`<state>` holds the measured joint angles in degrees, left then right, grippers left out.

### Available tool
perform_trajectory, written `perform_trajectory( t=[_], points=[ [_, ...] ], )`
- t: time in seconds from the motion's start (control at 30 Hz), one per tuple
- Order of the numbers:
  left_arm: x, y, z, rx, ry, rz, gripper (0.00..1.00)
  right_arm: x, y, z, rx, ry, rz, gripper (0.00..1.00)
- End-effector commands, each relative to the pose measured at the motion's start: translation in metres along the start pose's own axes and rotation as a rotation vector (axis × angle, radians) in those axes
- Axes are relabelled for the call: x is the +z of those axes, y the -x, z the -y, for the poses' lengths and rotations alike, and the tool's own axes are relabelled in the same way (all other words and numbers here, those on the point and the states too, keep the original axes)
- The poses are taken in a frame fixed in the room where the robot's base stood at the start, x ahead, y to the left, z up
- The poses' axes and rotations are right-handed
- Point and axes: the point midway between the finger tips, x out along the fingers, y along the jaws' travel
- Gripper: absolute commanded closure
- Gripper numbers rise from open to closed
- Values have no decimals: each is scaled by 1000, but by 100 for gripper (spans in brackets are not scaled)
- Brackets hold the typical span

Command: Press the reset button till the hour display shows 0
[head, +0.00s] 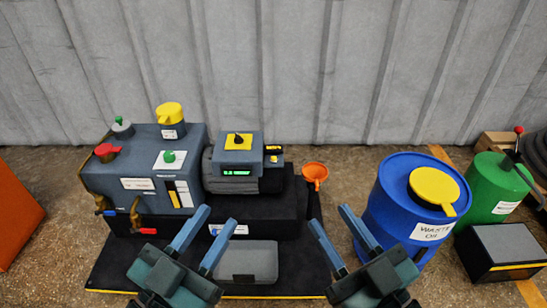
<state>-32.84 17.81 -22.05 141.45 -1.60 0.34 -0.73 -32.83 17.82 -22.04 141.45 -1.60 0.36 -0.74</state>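A small green-lit display (236,173) sits on the front of a grey control box (228,158) on the machine; its digits are too small to read. A black knob on a yellow plate (238,141) tops the box. A small unit with yellow and black parts (273,154) is at the box's right side; I cannot tell whether it holds the reset button. My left gripper (219,215) is open and empty, in front of and below the display. My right gripper (329,216) is open and empty, further right. Neither visibly touches anything.
A blue-grey tank unit (155,200) with a green button (169,157), red knob and yellow cap stands left. An orange funnel (315,172) is right of the machine. A blue waste-oil drum (392,205) and green drum (489,200) stand further right. A grey case (248,262) lies between my grippers.

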Motion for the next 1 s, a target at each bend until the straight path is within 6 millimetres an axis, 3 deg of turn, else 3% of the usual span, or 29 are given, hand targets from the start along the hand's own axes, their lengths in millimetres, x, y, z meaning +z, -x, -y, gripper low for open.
perform_trajectory(
  t=[0.43, 1.0],
  points=[
    [0, 0, 0, 0, 0, 1, 68, 0, 0, 0, 0, 1, 0, 100],
    [0, 0, 0, 0, 0, 1, 68, 0, 0, 0, 0, 0, 1, 100]
  ],
)
